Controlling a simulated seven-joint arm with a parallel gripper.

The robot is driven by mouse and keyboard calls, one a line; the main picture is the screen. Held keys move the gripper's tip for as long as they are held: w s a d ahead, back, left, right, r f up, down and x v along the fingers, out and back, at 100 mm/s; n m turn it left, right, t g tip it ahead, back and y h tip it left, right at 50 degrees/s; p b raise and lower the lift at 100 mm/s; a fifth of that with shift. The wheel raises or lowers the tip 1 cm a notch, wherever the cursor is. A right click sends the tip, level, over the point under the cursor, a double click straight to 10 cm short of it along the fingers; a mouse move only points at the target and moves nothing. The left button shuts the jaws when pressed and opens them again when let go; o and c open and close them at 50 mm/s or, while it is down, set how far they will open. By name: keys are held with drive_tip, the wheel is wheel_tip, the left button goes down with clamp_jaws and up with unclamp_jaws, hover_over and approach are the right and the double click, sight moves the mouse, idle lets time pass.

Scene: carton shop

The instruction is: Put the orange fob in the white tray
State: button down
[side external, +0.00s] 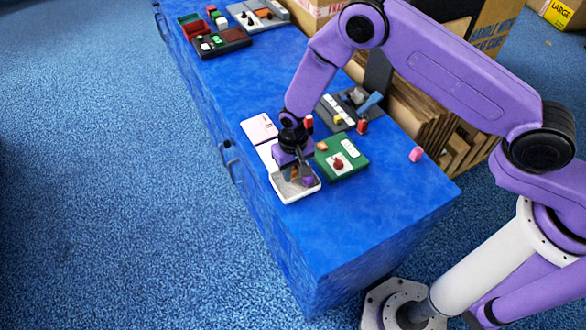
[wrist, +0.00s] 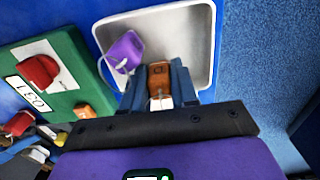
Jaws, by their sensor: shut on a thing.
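The white tray (side external: 290,197) with a grey inside lies near the long edge of the blue bench. In the wrist view the tray (wrist: 195,30) fills the upper middle. My gripper (wrist: 158,86) is shut on the orange fob (wrist: 158,76), a brownish-orange piece with a pale lower end. The fob is over the tray's inside; I cannot tell whether it touches the floor of the tray. In the side view my gripper (side external: 296,170) points down at the tray and partly hides it. A purple fob (wrist: 126,50) with a pale ring lies at the tray's left side.
A dark tray (side external: 350,105) with mixed items lies behind. A pink piece (side external: 416,154) stands alone. The bench's near end is clear.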

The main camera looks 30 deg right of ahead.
sight(293, 168)
drive_tip(key=shift+f, duration=0.2)
drive_tip(key=c, duration=0.9)
unclamp_jaws()
drive_tip(key=shift+r, duration=0.15)
wheel_tip(293, 168, up, 11)
drive_tip(key=shift+f, duration=0.1)
drive_tip(key=shift+r, duration=0.65)
drive_tip(key=shift+r, duration=0.1)
